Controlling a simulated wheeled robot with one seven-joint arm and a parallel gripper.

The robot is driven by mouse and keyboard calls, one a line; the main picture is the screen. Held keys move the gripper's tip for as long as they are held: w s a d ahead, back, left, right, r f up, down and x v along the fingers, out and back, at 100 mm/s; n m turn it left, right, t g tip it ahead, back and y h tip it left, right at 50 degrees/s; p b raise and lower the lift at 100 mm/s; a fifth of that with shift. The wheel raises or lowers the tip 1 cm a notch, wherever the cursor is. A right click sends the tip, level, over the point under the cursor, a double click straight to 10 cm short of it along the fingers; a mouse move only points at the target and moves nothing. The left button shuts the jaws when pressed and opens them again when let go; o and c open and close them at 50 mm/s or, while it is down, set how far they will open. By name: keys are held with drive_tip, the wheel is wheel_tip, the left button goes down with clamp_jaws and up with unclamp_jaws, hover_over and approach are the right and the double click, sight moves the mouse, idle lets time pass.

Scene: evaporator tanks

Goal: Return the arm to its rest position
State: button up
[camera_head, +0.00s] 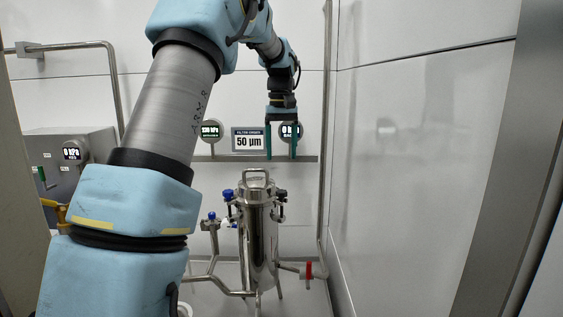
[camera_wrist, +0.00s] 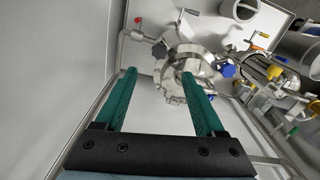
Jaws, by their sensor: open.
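My arm reaches forward across the left half of the head view, and my gripper (camera_head: 282,156) hangs at its far end, fingers pointing down. The gripper is above and slightly right of a steel filter vessel (camera_head: 259,235) and apart from it. In the wrist view the two green fingers of my gripper (camera_wrist: 158,75) are spread apart with nothing held between them. The vessel's round lid (camera_wrist: 178,75) shows beyond the fingertips, partly hidden by the right finger.
Round gauges (camera_head: 211,131) and a "50 µm" display (camera_head: 248,140) sit on the back wall behind the gripper. A grey box (camera_head: 75,160) stands at left. A red valve (camera_head: 309,271) is low at right. The right wall (camera_head: 420,150) is bare, with free room before it.

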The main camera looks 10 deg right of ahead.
drive_tip(key=s+a+f, duration=0.7)
drive_tip(key=s+a, duration=0.3)
drive_tip(key=s, duration=0.1)
drive_tip(key=s+a+f+m+t, duration=0.1)
drive_tip(key=s+a+f, duration=0.7)
drive_tip(key=s+a, duration=0.2)
drive_tip(key=s, duration=0.2)
drive_tip(key=shift+s+a+f+t, duration=0.15)
drive_tip(key=shift+s+a+t, duration=0.15)
drive_tip(key=shift+a, duration=0.05)
idle(0.6)
